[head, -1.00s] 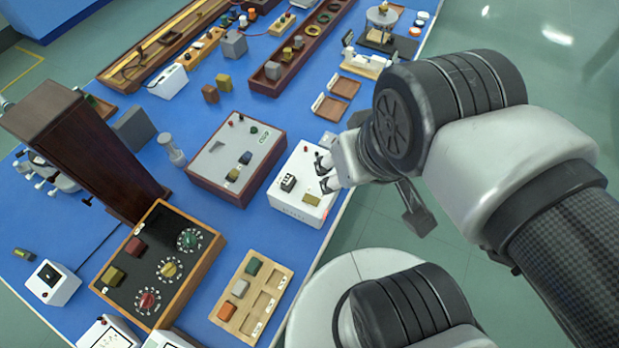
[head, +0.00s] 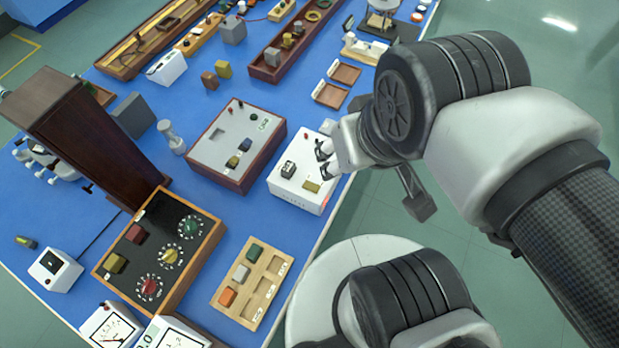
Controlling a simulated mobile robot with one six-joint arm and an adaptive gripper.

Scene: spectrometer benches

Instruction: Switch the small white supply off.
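The small white supply (head: 300,196) stands on the blue bench near its right edge. On its top are a dark rocker switch (head: 288,169) at the left and an olive block (head: 311,186) at the lower right. My gripper (head: 322,160) is over the right part of the supply's top, coming from the right. Its fingers are small in view, and I cannot tell their opening or whether they touch the supply. The gripper hides the supply's back right part. The rocker's position is too small to read.
A larger grey-topped wooden box (head: 215,150) stands close to the left of the supply. A wooden tray with coloured blocks (head: 270,293) lies in front. A black dial box (head: 190,228) and a tall dark wooden case (head: 110,160) are at left. Small brown trays (head: 328,95) lie behind.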

